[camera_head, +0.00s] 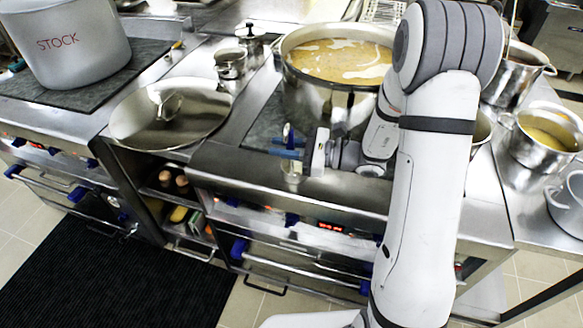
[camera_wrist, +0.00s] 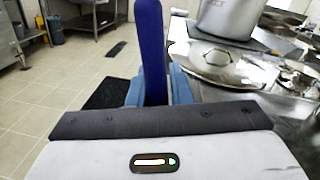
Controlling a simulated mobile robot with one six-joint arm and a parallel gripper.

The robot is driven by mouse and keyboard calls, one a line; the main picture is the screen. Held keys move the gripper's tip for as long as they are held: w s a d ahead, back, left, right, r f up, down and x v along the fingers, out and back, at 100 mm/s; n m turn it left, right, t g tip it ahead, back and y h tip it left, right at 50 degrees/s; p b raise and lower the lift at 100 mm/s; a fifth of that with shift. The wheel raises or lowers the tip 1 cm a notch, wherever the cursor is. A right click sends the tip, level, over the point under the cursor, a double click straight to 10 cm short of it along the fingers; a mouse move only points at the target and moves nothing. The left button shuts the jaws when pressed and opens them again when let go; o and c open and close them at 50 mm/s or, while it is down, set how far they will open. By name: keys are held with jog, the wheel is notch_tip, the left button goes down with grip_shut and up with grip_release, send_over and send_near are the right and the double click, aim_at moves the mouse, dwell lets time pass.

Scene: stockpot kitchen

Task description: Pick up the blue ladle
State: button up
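The blue ladle shows in the wrist view as a dark blue upright handle (camera_wrist: 151,45) between my gripper's light blue fingers (camera_wrist: 156,92). The fingers press against it from both sides. In the head view my gripper (camera_head: 286,148) points left above the front edge of the middle range. The ladle's dark blue handle (camera_head: 288,130) sticks up above the fingers. A small shiny bowl shape (camera_head: 293,172) shows below them and looks like the ladle's lower end; I cannot tell whether it touches the range.
A large pot of soup (camera_head: 335,102) stands just behind my gripper. Smaller pots (camera_head: 545,145) stand at the right. A black mat (camera_head: 110,270) lies on the floor.

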grip_shut()
dwell(0.4)
